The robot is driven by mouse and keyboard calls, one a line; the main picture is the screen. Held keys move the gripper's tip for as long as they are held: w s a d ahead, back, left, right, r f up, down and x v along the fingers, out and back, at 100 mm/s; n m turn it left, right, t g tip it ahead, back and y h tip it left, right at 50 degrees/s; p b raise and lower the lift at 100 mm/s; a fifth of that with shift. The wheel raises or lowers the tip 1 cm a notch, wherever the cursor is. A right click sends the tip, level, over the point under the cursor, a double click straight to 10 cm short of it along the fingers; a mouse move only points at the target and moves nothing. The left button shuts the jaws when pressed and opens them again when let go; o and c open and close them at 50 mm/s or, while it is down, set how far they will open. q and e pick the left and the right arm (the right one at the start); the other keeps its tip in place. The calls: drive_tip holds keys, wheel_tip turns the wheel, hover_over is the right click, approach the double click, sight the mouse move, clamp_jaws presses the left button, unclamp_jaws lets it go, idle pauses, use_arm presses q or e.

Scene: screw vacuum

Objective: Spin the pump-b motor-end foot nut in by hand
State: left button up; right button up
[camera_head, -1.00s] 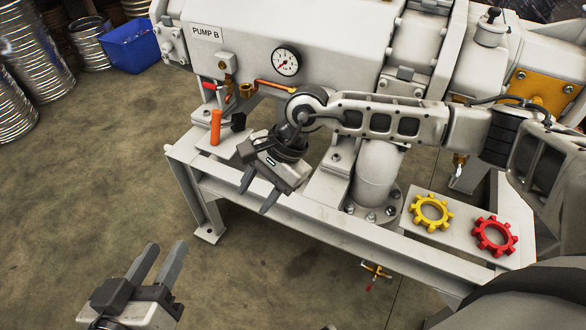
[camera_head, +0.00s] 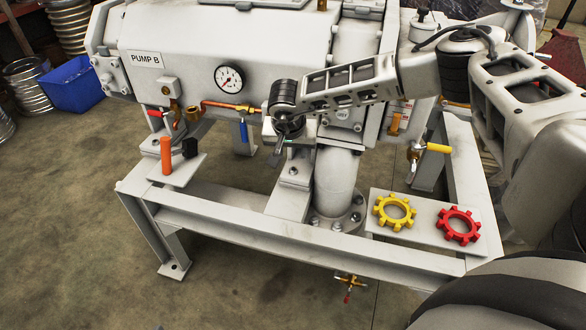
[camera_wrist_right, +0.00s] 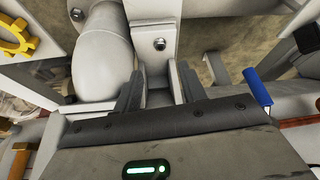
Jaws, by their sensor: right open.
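The pump marked PUMP B (camera_head: 230,75) stands on a pale steel frame. One of its feet (camera_head: 290,190) is below my right gripper, with a small dark fastener (camera_head: 293,171) on it. In the right wrist view the fastener (camera_wrist_right: 160,44) is a small metal hex shape on the pale foot plate. It lies beyond the fingertips, roughly between their lines, and the fingers are apart from it. My left gripper is out of view.
A large pale pipe (camera_head: 338,185) stands close beside the foot. A blue-handled valve (camera_head: 243,130) is on the other side. A plate holds a yellow gear ring (camera_head: 394,212) and a red one (camera_head: 459,226). An orange cylinder (camera_head: 166,155) stands on the left shelf.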

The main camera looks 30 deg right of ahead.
sight(294, 169)
drive_tip(key=b+x, duration=0.2)
drive_tip(key=x, duration=0.6)
drive_tip(key=shift+f, duration=0.15)
drive_tip(key=shift+w+f+b, duration=0.1)
drive_tip(key=shift+f+b, duration=0.2)
drive_tip(key=shift+b, duration=0.05)
drive_tip(key=shift+d+f, duration=0.1)
drive_tip(key=shift+f, duration=0.05)
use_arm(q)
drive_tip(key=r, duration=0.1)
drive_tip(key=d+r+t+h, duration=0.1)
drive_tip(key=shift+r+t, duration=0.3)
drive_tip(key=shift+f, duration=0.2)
use_arm(e)
clamp_jaws()
